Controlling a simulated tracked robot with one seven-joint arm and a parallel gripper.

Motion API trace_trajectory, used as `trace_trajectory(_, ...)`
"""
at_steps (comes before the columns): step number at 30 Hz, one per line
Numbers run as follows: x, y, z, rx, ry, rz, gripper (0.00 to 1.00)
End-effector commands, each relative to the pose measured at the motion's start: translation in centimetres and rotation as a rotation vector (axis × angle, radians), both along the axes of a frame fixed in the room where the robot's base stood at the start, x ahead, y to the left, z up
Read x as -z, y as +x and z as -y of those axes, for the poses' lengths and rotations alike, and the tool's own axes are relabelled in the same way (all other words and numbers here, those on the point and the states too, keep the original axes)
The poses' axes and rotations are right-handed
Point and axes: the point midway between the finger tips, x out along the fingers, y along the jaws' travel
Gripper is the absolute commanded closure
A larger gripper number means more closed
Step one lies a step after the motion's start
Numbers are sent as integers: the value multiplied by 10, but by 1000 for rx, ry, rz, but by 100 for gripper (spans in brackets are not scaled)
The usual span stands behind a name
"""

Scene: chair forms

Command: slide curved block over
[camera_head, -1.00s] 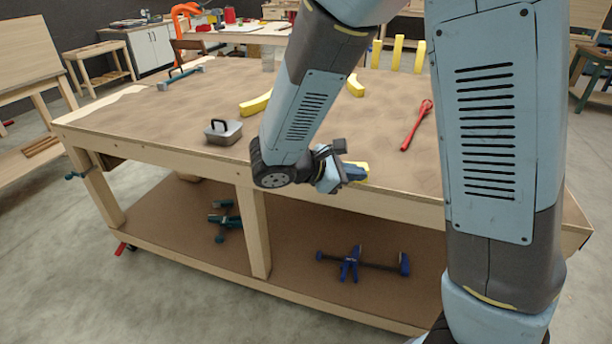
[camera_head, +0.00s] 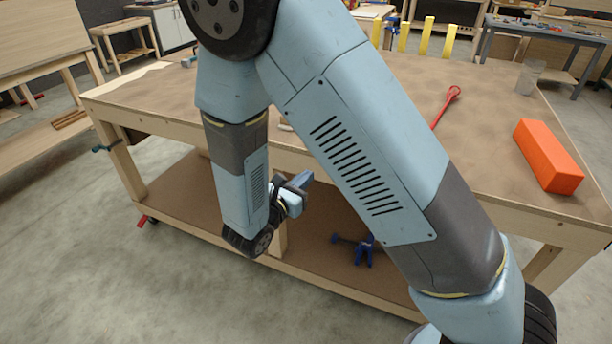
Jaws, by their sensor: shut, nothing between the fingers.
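My gripper (camera_head: 302,181) is in front of the workbench (camera_head: 490,115), lower than the tabletop edge in the picture and apart from it. It is small and partly turned away, with its jaws shut and nothing held. No curved block shows now; my arm covers the middle of the tabletop. Several upright yellow pieces (camera_head: 426,36) stand along the far side of the bench.
An orange block (camera_head: 548,155) lies near the right end of the bench. A red tool (camera_head: 447,105) lies left of it, partly behind my arm. A clear container (camera_head: 529,76) stands at the far right. A blue clamp (camera_head: 363,249) lies on the lower shelf.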

Motion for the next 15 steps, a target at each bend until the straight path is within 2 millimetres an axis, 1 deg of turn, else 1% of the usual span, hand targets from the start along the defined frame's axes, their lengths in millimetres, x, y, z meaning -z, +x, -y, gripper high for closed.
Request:
trace_trajectory(1, 0, 8, 6, 4, 0, 0, 100)
trace_trajectory(6, 0, 34, 22, 5, 1, 1, 100)
trace_trajectory(15, 0, 77, 47, 5, 1, 1, 100)
